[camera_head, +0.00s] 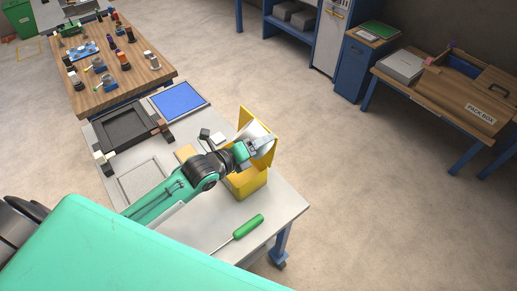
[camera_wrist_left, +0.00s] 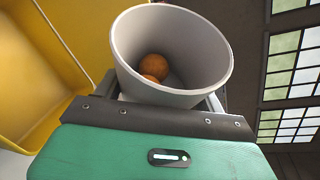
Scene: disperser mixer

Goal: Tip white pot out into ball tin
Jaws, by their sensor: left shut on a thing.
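The white pot (camera_wrist_left: 210,72) is held in my left gripper (camera_wrist_left: 165,105), its open mouth facing the wrist camera. Two orange balls (camera_wrist_left: 153,67) lie inside it. In the head view my left gripper (camera_head: 258,146) is over the yellow ball tin (camera_head: 247,184), which stands near the right edge of the grey table. The tin also fills the left of the wrist view (camera_wrist_left: 75,40), beside the pot. My right gripper is out of view.
A green-handled screwdriver (camera_head: 248,227) lies at the table's front. A black tray (camera_head: 124,129), a blue panel (camera_head: 179,101) and a grey mat (camera_head: 145,181) lie farther left. A wooden bench (camera_head: 120,80) with several small parts stands behind.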

